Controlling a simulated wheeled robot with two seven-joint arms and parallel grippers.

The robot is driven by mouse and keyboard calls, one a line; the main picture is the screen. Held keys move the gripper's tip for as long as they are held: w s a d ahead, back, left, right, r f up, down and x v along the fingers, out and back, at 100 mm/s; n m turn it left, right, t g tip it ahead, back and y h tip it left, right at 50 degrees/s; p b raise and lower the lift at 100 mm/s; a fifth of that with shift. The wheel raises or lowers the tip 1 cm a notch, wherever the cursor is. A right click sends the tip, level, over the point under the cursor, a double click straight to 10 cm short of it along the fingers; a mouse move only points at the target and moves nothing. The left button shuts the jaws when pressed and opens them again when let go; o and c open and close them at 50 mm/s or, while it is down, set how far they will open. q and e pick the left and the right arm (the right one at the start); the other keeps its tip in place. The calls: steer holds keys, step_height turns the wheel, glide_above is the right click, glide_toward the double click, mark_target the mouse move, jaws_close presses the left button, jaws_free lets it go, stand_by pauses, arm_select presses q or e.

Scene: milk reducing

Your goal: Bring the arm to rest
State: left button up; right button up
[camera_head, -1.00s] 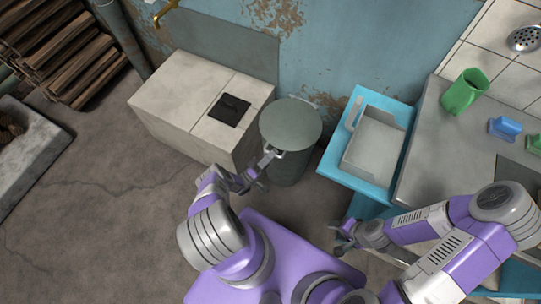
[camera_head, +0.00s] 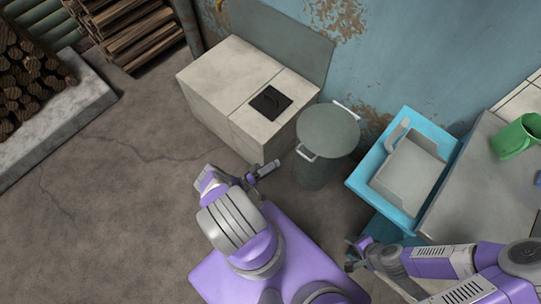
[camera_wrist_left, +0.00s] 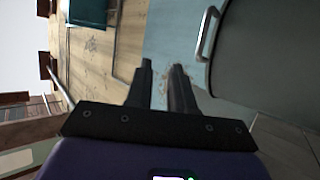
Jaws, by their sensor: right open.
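My left gripper (camera_head: 265,171) is beside the grey-green lidded bin (camera_head: 328,135), to its left, in front of the white cabinet (camera_head: 205,88). In the left wrist view its two dark fingers (camera_wrist_left: 163,72) lie near each other with a narrow gap, and nothing shows between them. The bin with its metal handle also shows in the wrist view (camera_wrist_left: 265,55), to the right of the fingers. My right gripper (camera_head: 352,253) is low at the right, below the blue drawer. It is open, and I see nothing held in it.
A stone log trough (camera_head: 70,125) is at the left. The floor (camera_head: 120,215) at left is clear.

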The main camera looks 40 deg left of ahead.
arm_select(q)
steer(key=shift+s+a, duration=0.2)
steer(key=shift+s, duration=0.2)
steer(key=w+d+r+m+g+h+p, duration=0.1)
steer(key=w+d+g+h, duration=0.25)
steer(key=d+g, duration=0.25)
steer(key=w+d+r+m+g+h+p, duration=0.1)
steer(key=w+d+r+m+g+h, duration=0.2)
steer(key=d+g, duration=0.35)
steer(key=s+d+g+y+p, duration=0.2)
steer(key=s+d+g, duration=0.2)
steer(key=d+g, duration=0.65)
steer(key=s+r+m+g+y+p, duration=0.2)
steer(key=s+r+g+y+p, duration=0.15)
steer(key=s+y, duration=0.4)
step_height(320, 180, up, 8)
steer(key=w+t+y+p, duration=0.1)
steer(key=w+t+y, duration=0.1)
steer(key=y, duration=0.3)
steer(key=shift+w+a+f+n+t+p, duration=0.2)
steer(key=shift+a+n+t+p, duration=0.15)
steer(key=shift+t, duration=0.4)
